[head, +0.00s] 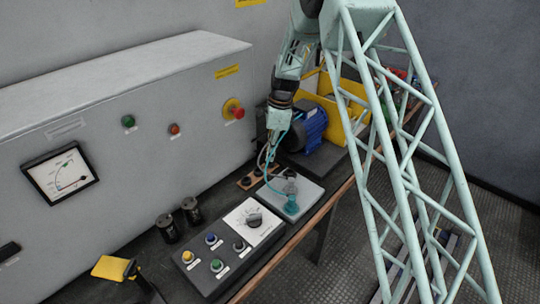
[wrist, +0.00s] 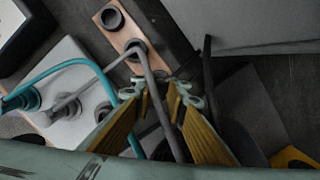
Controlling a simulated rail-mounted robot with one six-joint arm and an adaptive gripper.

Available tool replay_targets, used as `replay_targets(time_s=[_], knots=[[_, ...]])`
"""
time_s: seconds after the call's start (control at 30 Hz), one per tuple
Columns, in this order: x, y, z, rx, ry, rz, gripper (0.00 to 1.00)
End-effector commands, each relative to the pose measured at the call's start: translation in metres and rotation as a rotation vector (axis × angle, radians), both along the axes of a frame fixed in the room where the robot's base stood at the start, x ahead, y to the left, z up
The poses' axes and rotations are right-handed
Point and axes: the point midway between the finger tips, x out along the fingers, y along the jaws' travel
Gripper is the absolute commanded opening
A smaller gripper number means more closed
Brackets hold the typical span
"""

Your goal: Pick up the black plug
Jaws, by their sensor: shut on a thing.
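A grey lead (wrist: 157,85) runs down between the fingers. A teal lead (wrist: 72,64) loops past on the left. The strip shows beyond the fingertips in the wrist view (wrist: 121,36), with dark round sockets.
A pale plate (head: 310,192) with a teal and a grey plug stands beside the strip. A blue motor (head: 307,128) and yellow bin (head: 350,125) are close behind the gripper. A grey cabinet (head: 90,110) bounds the left. A button panel (head: 210,278) lies nearer.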

Motion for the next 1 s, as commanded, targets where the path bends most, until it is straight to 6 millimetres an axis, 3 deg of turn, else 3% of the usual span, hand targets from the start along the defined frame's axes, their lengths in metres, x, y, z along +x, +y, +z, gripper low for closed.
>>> replay_targets(time_s=[0.33,0.47,0.67,1.0], knots=[[0.000,0.000,0.029,0.000,0.000,0.001,0.03],[-0.009,-0.001,0.028,0.000,0.000,0.000,0.03],[-0.029,-0.005,0.030,0.000,0.001,0.000,0.03],[-0.085,-0.015,0.036,0.000,0.002,-0.001,0.03]])
